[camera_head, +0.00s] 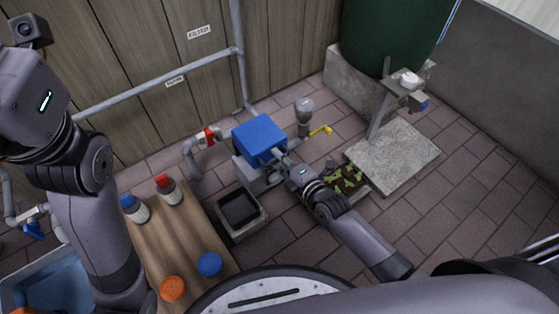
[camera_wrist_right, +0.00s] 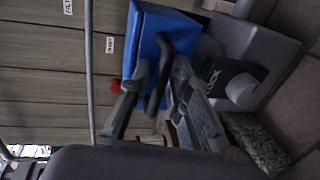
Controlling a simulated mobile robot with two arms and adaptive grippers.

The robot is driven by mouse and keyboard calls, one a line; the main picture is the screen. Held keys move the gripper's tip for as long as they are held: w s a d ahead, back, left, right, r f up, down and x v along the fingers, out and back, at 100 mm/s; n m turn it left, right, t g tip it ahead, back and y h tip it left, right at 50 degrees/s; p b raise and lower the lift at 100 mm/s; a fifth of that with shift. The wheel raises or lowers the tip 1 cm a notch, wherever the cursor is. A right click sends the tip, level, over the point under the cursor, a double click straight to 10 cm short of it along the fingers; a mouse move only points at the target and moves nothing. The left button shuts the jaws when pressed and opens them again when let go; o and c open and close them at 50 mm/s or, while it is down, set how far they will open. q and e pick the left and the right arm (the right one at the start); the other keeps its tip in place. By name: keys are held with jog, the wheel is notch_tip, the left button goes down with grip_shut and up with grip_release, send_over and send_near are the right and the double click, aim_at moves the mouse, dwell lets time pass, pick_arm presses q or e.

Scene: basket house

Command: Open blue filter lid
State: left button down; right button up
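The blue filter lid (camera_head: 258,132) lies flat on a grey filter box (camera_head: 248,173) on the floor and looks closed. In the right wrist view, the lid (camera_wrist_right: 178,32) has a dark bar handle (camera_wrist_right: 157,75) on its near side. My right gripper (camera_head: 276,154) is at the lid's front edge. In the right wrist view, its two fingers (camera_wrist_right: 160,82) are spread, with the handle between them; contact is not clear. My left arm stands at the left of the head view, and its gripper is not visible.
A pipe with a red valve (camera_head: 208,136) joins the box at left, and a yellow-handled valve (camera_head: 321,130) is at right. A black tray (camera_head: 239,208) sits before the box. A wooden table (camera_head: 190,243) holds bottles and caps. Paving is free at right.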

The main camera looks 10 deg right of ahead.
grip_shut()
dwell(0.8)
